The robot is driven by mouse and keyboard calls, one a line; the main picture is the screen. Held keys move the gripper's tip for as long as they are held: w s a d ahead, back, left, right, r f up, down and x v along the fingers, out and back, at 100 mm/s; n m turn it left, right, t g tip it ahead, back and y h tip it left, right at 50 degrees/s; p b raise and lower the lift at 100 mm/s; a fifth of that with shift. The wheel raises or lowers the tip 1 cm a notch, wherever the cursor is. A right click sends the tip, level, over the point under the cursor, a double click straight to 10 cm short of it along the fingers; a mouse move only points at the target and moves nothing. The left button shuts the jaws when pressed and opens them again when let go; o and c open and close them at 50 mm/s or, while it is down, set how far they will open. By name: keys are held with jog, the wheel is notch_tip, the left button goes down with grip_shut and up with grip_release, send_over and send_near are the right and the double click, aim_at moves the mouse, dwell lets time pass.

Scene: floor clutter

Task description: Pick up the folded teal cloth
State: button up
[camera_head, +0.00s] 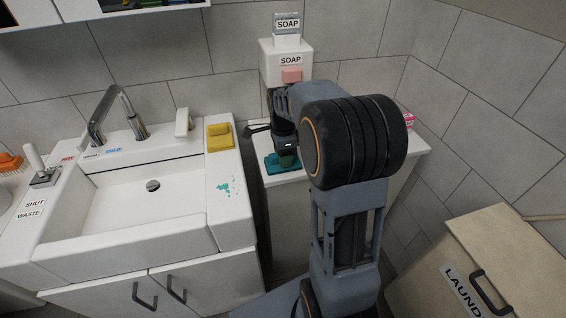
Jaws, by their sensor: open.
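The folded teal cloth (271,170) lies on the white counter to the right of the sink, near its left front corner. My gripper (287,158) is over the cloth, pointing down, and is open. It hides part of the cloth. A greenish patch shows right at the fingertips. I cannot tell from this view whether the fingers touch the cloth or stay a little above it.
A soap dispenser (285,62) stands on the wall side behind my gripper. A yellow sponge or cloth (220,137) lies on the sink's right ledge, with a teal smear (228,187) in front. A laundry box (500,262) stands at lower right. A gap separates sink and counter.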

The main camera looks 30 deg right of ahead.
jog(key=shift+f, duration=0.1)
grip_shut()
dwell(0.5)
jog(key=shift+r, duration=0.6)
notch_tip(320, 180, up, 2)
jog(key=shift+r+p, duration=0.2)
jog(key=shift+p, duration=0.2)
jog(key=s+a+r, duration=0.2)
jog(key=s+r, duration=0.7)
jog(key=s, duration=0.4)
jog(key=shift+s+a+r+p, duration=0.2)
jog(key=shift+s+a+p, duration=0.15)
jog(key=shift+s+p, duration=0.05)
